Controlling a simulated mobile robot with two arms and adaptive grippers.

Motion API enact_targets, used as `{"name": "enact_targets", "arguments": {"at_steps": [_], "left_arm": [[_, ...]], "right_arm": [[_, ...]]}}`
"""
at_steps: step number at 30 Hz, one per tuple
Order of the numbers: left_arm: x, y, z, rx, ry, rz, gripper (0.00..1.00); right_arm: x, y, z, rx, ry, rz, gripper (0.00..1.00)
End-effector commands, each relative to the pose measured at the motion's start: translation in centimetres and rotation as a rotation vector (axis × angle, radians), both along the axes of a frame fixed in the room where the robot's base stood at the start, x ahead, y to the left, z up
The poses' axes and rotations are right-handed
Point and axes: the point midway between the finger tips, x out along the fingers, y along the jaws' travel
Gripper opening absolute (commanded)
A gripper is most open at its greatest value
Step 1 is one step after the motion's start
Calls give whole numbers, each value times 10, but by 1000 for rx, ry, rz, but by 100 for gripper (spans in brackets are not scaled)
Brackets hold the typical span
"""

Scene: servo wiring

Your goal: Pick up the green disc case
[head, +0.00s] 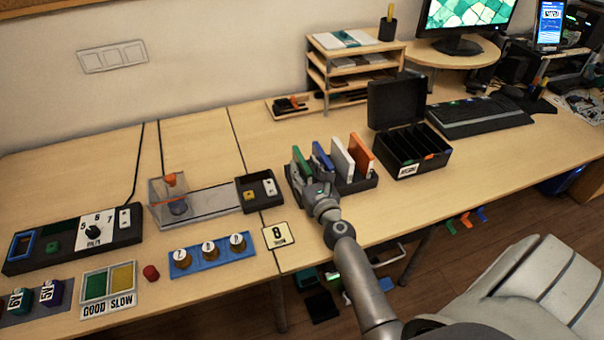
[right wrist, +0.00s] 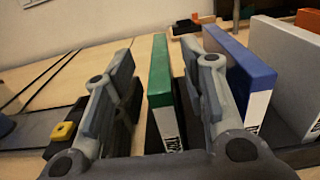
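The green disc case (head: 301,162) stands upright at the left end of a black rack (head: 360,184) in the head view. In the right wrist view the green case (right wrist: 160,85) stands between the two fingers of my right gripper (right wrist: 158,95), with a visible gap on each side. My right gripper (head: 318,190) is open around the case, and its arm hides part of the rack's front. My left gripper is not in view.
A blue case (head: 322,160), a white case (head: 342,158) and an orange case (head: 361,153) stand to the right in the same rack. The blue case (right wrist: 240,70) is close beside my right finger. An open black box (head: 425,163) stands further right. A control box with yellow and white buttons (head: 261,192) is left.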

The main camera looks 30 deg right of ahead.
Motion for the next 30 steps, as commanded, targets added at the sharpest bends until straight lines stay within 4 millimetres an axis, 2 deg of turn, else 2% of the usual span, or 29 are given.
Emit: {"name": "enact_targets", "arguments": {"at_steps": [3, 6, 15, 24, 30], "left_arm": [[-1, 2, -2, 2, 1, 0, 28], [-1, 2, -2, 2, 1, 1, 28], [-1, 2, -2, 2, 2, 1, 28], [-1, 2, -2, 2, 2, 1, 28], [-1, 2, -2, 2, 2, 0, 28]], "right_arm": [[17, -6, 0, -1, -1, 1, 39], [26, -8, 0, -1, -1, 0, 39], [29, -9, 0, -1, 0, 1, 38], [29, -9, 0, -1, 0, 1, 0], [29, -9, 1, -1, -1, 1, 0]]}}
